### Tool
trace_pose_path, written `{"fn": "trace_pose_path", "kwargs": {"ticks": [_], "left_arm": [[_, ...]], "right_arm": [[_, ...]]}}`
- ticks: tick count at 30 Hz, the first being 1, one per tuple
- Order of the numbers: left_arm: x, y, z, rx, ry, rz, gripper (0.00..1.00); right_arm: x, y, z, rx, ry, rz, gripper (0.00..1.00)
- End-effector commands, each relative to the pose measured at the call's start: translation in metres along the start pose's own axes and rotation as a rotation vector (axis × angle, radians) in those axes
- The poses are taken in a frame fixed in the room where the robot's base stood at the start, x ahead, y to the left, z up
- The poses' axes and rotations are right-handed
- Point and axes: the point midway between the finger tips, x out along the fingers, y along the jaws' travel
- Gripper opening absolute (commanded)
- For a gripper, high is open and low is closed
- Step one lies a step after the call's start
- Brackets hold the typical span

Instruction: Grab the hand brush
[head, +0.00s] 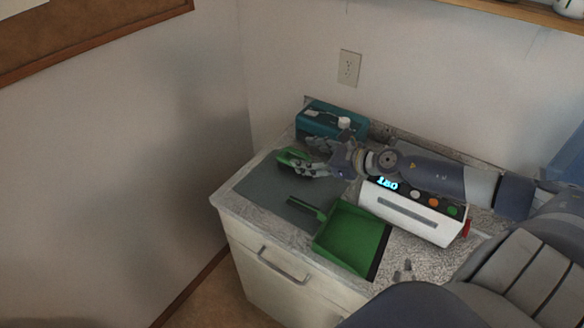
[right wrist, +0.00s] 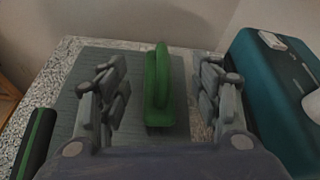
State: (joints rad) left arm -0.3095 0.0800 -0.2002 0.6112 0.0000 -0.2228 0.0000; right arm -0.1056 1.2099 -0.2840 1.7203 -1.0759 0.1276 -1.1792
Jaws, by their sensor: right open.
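The green hand brush (head: 290,157) lies on the grey mat (head: 262,190) near the back left of the counter. In the right wrist view the brush (right wrist: 160,92) sits between the two fingers, its handle standing up, with visible gaps on both sides. My right gripper (head: 308,166) is open and reaches over the brush from the right; it also shows in the right wrist view (right wrist: 162,88). The fingers hide part of the brush in the head view. My left gripper is not in view.
A green dustpan (head: 350,240) lies in front of my right arm. A teal box-shaped appliance (head: 325,119) stands close behind my gripper. A white device with a lit display and coloured buttons (head: 415,212) is under my forearm. The mat's front left is bare.

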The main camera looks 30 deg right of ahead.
Motion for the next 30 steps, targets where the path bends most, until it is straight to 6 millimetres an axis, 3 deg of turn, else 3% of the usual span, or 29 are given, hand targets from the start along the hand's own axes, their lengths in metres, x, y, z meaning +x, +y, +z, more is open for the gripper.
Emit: {"fn": "trace_pose_path", "kwargs": {"ticks": [3,10,20,30], "left_arm": [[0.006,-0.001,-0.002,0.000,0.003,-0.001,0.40],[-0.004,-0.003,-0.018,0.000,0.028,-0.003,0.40],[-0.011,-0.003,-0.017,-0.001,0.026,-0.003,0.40],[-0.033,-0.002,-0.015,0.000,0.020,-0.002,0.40]], "right_arm": [[0.003,0.001,-0.005,-0.001,-0.001,-0.001,0.59],[0.015,-0.001,-0.003,0.002,-0.003,-0.004,0.59],[0.028,0.001,-0.002,0.001,-0.001,-0.001,0.59],[0.064,0.005,0.003,0.003,-0.003,-0.003,0.59]]}}
